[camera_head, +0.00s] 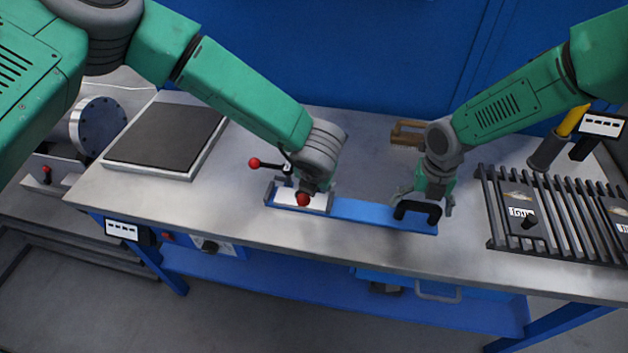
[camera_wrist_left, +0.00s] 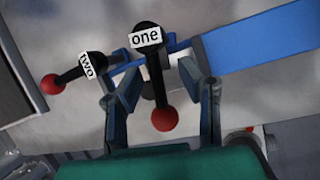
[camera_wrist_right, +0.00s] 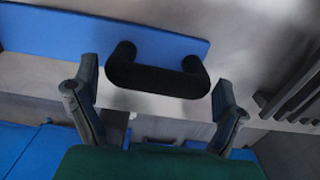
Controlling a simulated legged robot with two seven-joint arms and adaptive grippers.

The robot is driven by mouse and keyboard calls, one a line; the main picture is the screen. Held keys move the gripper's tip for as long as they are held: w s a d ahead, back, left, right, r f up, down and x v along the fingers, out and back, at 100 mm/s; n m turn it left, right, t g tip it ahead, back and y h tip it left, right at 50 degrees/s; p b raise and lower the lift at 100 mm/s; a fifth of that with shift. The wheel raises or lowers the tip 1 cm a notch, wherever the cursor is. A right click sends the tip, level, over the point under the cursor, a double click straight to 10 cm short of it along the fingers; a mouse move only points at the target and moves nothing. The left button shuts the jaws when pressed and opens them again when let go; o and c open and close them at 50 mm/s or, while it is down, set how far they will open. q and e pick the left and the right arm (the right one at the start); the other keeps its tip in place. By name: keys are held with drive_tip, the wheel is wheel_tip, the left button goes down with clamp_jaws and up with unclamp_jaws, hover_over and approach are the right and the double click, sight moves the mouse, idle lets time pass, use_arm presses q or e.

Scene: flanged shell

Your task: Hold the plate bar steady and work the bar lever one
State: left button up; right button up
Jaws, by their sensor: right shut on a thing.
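The plate bar (camera_head: 365,211) is a long blue bar lying flat on the bench, with a black handle (camera_wrist_right: 155,78) at its right end. At the left end of the bar, lever one (camera_wrist_left: 152,70) has a black stem, a label and a red ball. My left gripper (camera_wrist_left: 163,100) is open, its fingers either side of lever one with gaps showing. In the head view, the red ball (camera_head: 303,199) shows below the left gripper (camera_head: 308,190). Lever two (camera_wrist_left: 80,72) points left.
A dark square pad (camera_head: 167,135) lies at the bench's left. A slatted black rack (camera_head: 490,210) with labelled plates stands at the right. A brown wooden-looking block (camera_head: 405,133) lies behind my right gripper. The bench front (camera_head: 180,215) is clear.

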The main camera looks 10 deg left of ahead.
drive_tip(key=shift+s+a+f, duration=0.1)
drive_tip(key=shift+s+f, duration=0.15)
drive_tip(key=shift+f, duration=0.05)
use_arm(q)
drive_tip(key=v, duration=1.2)
drive_tip(key=shift+f, duration=0.1)
